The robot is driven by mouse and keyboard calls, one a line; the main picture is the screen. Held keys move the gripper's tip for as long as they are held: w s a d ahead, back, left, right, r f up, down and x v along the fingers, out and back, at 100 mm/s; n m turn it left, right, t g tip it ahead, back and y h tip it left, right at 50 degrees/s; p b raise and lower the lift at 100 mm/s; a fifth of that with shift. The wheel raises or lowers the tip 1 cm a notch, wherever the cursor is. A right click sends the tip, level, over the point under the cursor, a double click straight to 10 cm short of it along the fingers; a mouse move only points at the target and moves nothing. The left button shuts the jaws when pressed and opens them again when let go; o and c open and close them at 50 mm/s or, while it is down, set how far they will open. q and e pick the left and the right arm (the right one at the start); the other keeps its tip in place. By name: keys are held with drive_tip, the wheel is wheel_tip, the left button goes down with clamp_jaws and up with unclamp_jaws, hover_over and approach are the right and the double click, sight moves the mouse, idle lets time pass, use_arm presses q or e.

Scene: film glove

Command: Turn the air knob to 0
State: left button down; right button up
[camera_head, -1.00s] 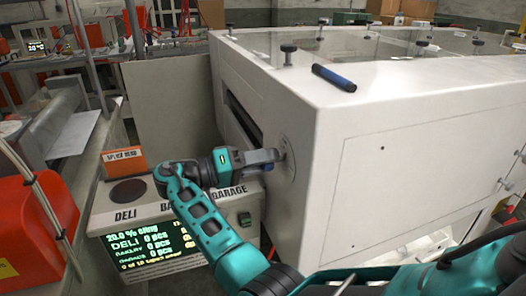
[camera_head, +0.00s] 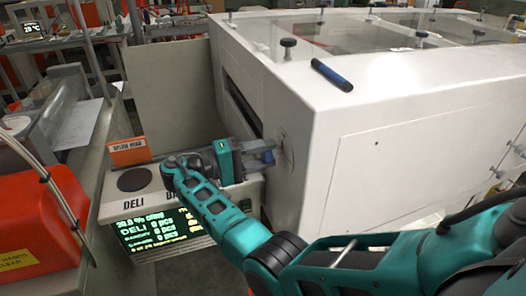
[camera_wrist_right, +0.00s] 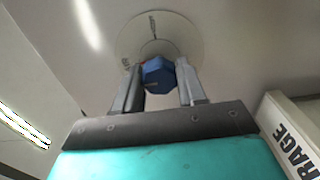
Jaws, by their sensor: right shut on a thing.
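The air knob (camera_wrist_right: 157,75) is a blue faceted knob on a round pale dial plate (camera_wrist_right: 180,35) on the side wall of the white machine (camera_head: 400,110). The dial plate also shows in the head view (camera_head: 286,148). My right gripper (camera_wrist_right: 160,82) has one finger on each side of the knob and is shut on it. In the head view my right gripper (camera_head: 272,150) reaches the machine's side wall, and its fingers mostly hide the knob. The dial's marks are too small to read. My left gripper is not in view.
Below my right arm stands a control box with a green-lit display (camera_head: 160,228) and a black disc (camera_head: 134,180). An orange-red box (camera_head: 40,220) stands at the left.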

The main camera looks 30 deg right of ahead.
drive_tip(key=shift+r, duration=0.1)
drive_tip(key=o, duration=1)
drive_tip(key=shift+o, duration=0.2)
